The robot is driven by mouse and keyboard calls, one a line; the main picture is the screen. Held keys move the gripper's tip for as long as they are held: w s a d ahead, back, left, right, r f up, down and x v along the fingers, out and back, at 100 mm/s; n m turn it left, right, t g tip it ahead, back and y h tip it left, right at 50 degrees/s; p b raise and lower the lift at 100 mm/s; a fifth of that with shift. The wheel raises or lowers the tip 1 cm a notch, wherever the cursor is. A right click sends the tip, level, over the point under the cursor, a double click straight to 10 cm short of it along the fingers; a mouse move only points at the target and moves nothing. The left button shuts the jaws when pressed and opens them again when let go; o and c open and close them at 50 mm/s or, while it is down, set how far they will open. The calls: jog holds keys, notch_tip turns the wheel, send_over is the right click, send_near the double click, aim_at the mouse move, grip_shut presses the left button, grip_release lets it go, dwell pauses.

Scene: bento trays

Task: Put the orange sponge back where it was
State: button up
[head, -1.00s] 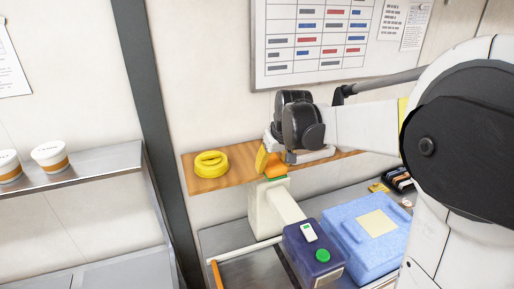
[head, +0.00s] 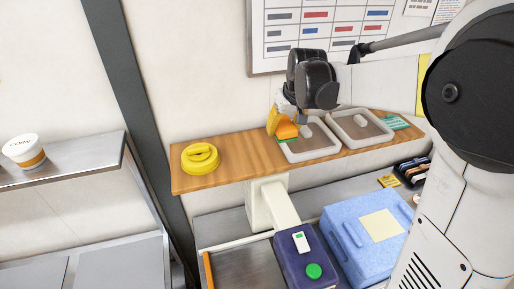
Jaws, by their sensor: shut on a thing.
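The orange sponge (head: 287,131) is held in my gripper (head: 287,121), which is shut on it and points down. The sponge is over or at the left end of the left bento tray (head: 325,149); I cannot tell whether it touches the tray. The right bento tray (head: 385,139) stands beside it on a wooden shelf (head: 235,161). Each tray is pale-rimmed with a brown inside and a small light object in it. The gripper and sponge hide the back left part of the left tray.
A yellow coiled thing (head: 200,158) lies at the shelf's left end, with bare wood to its right. Below are a blue box (head: 350,216) and a dark box with a green button (head: 313,270). A white cup (head: 24,151) stands on a metal shelf at left.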

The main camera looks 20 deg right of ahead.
aim_at(250, 155)
jog(key=a, duration=0.2)
jog(key=a+f, duration=0.2)
jog(key=a, duration=0.1)
jog(key=shift+w+a+f+p, duration=0.1)
jog(key=shift+w+a+p, duration=0.2)
jog(key=shift+w, duration=0.1)
jog(key=w+a+f, duration=0.1)
jog(key=a, duration=0.1)
jog(key=w+a+f, duration=0.1)
jog(key=f, duration=0.1)
jog(key=shift+a+f+p, duration=0.15)
jog(key=shift+a+p, duration=0.15)
jog(key=shift+a, duration=0.1)
notch_tip(250, 155, down, 3)
jog(key=shift+f+p, duration=0.15)
jog(key=shift+p, duration=0.15)
jog(key=shift+w+f, duration=0.1)
jog(key=shift+f, duration=0.25)
jog(key=shift+f, duration=0.1)
jog(key=o, duration=1)
